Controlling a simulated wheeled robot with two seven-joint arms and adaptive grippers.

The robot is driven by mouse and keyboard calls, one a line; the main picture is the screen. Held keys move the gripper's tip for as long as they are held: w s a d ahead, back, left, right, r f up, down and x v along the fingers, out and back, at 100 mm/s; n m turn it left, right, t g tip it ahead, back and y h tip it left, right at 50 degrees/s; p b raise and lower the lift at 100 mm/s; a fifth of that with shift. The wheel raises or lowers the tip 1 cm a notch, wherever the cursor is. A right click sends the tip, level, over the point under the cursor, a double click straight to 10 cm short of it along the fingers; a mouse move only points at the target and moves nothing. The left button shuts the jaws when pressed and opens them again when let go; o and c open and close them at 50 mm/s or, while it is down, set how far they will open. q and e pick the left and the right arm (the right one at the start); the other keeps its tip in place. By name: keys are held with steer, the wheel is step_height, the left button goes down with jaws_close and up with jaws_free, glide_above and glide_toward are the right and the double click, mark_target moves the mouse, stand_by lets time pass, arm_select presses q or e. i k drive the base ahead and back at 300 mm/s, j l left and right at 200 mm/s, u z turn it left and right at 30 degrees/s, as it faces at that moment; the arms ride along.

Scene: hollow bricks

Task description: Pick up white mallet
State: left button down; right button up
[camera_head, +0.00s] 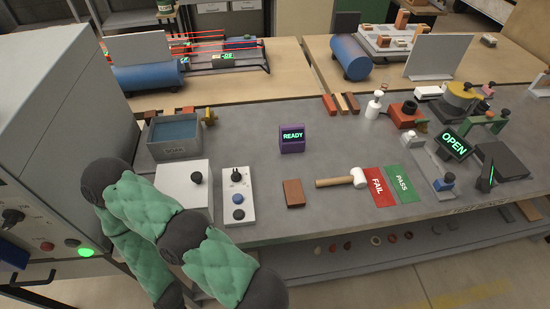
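The white mallet lies on the grey workbench right of centre. Its white head (359,178) points right, beside the red FAIL card (380,187), and its light wooden handle (334,183) points left. Nothing is holding it. A green-padded arm of mine reaches in at the lower left, with its far end running off the bottom edge. Neither of my grippers shows in this view.
A brown brick (293,193) lies just left of the handle. A green PASS card (403,183) lies beyond the red one. A purple READY display (292,138) stands behind. A control box (238,196) and SOAK tank (174,153) stand left.

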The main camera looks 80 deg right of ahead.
mark_target(356, 177)
steer(key=k+z, duration=0.7)
steer(key=z, duration=2.3)
